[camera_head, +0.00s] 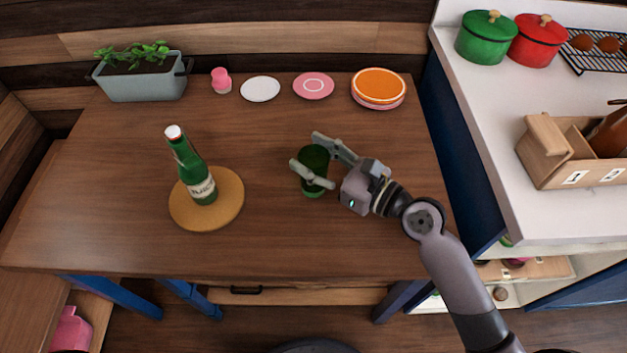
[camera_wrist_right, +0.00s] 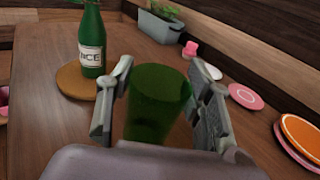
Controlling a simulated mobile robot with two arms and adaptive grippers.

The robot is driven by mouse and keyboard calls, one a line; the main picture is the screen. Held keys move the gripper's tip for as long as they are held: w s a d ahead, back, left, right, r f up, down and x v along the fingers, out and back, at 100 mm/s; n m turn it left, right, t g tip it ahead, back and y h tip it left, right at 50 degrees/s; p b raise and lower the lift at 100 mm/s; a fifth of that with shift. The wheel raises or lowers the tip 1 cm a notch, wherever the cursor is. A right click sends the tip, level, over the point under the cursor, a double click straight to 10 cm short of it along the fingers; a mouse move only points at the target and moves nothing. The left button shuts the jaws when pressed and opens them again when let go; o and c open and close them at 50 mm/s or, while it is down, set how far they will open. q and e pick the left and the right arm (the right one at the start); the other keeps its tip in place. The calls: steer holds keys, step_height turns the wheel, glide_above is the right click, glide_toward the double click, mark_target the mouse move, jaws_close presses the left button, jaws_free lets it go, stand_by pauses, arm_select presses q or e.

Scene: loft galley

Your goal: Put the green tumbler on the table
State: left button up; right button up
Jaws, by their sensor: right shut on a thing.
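The green tumbler (camera_head: 314,160) is upright at the middle right of the wooden table (camera_head: 270,235). My right gripper (camera_head: 318,163) is shut on the tumbler, one finger on each side of it. In the right wrist view the tumbler (camera_wrist_right: 158,100) stands between the two fingers (camera_wrist_right: 160,105). Whether its base touches the table or is a little above it I cannot tell. My left gripper is not in view.
A green bottle (camera_head: 197,172) stands on a round cork mat (camera_head: 226,216) to the left. A planter (camera_head: 140,82), pink cup (camera_head: 221,80), white plate (camera_head: 260,89), pink plate (camera_head: 314,86) and stacked plates (camera_head: 379,87) line the back. The table's front middle is clear.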

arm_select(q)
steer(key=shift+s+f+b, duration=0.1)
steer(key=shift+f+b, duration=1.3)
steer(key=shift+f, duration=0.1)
arm_select(e)
steer(key=shift+f, duration=3.15)
steer(key=o, duration=1.3)
steer(key=shift+f, duration=0.15)
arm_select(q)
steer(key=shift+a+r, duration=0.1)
arm_select(e)
steer(key=shift+r, duration=0.2)
